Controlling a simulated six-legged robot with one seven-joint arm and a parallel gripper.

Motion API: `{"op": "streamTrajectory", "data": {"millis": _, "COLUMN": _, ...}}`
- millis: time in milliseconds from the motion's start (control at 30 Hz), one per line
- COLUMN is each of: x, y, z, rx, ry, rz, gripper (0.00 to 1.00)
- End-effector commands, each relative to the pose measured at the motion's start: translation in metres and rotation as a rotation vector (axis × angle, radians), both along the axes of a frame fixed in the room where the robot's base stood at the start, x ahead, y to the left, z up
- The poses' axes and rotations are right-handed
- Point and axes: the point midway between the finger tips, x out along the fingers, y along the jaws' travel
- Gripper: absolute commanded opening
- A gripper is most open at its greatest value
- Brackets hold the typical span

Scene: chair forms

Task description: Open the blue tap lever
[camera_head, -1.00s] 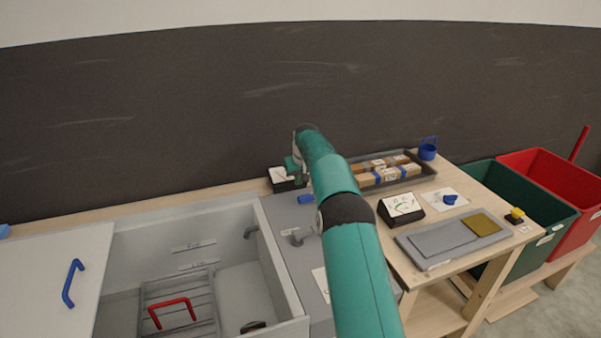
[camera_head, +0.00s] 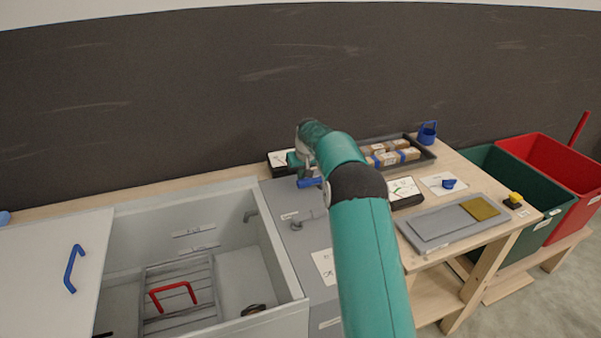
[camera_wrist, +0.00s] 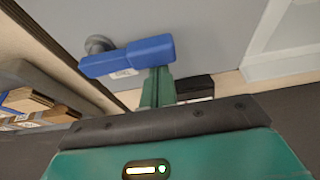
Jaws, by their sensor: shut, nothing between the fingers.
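The blue tap lever (camera_head: 310,182) is on the grey counter panel beside the sink, partly hidden by my arm in the head view. In the wrist view the lever (camera_wrist: 130,56) is a blue bar, with a round grey pivot (camera_wrist: 99,44) near its left part. My gripper (camera_wrist: 158,86) is shut and empty, with its green fingers right at the lever's right part. They look close to or touching it; I cannot tell which. In the head view my gripper (camera_head: 297,163) is just behind the lever.
An open grey sink (camera_head: 235,235) with a red handle (camera_head: 173,295) lies left of the lever. A black-framed gauge (camera_head: 281,161) is behind my gripper. A tray of boxes (camera_head: 425,162) and another gauge (camera_head: 405,192) are to the right.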

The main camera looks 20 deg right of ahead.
Motion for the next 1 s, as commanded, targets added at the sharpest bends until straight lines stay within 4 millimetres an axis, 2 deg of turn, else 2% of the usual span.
{"op": "streamTrajectory", "data": {"millis": 367, "x": -0.001, "y": 0.000, "z": 0.000, "rx": 0.000, "ry": 0.000, "rz": 0.012, "gripper": 0.00}}
{"op": "streamTrajectory", "data": {"millis": 1000, "x": -0.012, "y": 0.001, "z": 0.000, "rx": 0.000, "ry": 0.001, "rz": 0.151, "gripper": 0.00}}
